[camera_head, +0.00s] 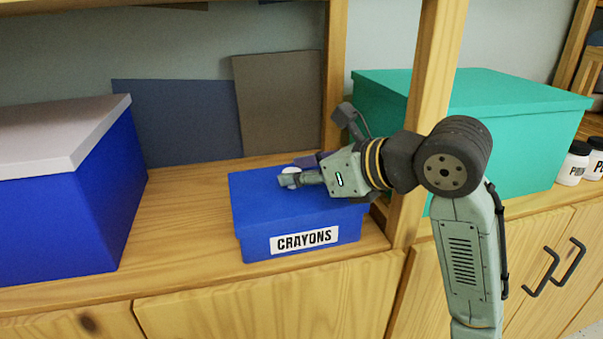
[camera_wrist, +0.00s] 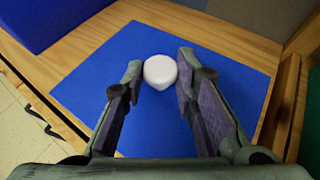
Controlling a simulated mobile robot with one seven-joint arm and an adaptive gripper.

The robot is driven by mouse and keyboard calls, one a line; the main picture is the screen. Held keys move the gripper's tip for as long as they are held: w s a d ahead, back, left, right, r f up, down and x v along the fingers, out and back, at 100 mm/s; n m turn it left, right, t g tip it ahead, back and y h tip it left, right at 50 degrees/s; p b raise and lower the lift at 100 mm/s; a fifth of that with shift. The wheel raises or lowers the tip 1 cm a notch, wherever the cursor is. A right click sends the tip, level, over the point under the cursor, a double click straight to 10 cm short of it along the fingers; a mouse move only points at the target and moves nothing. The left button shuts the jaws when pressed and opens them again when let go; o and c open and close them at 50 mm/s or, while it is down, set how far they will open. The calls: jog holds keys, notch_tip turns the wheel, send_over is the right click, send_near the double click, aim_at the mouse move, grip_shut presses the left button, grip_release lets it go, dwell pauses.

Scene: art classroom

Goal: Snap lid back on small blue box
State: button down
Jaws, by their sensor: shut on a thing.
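The small blue box (camera_head: 255,246) with a "CRAYONS" label stands on the wooden shelf. Its flat blue lid (camera_head: 262,205) lies over its top; I cannot tell whether it is fully pressed down. A white round knob (camera_wrist: 160,72) rises from the lid and is partly hidden by my fingers in the head view. My gripper (camera_head: 290,178) is over the lid and shut on the knob. In the wrist view my gripper (camera_wrist: 161,68) has one finger on each side of the knob, with the blue lid (camera_wrist: 95,88) beneath.
A large blue box (camera_head: 60,220) with a pale lid stands at the left. A wooden post (camera_head: 436,70) rises close to my arm at the right. A large teal box (camera_head: 520,150) and white jars (camera_head: 573,163) stand beyond it. Bare shelf (camera_head: 180,230) lies left of the small box.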

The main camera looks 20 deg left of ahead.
jog(key=c, duration=1.2)
grip_release()
jog(key=shift+o, duration=0.4)
jog(key=o, duration=0.4)
jog(key=shift+r+p, duration=1.75)
jog(key=shift+r, duration=1.3)
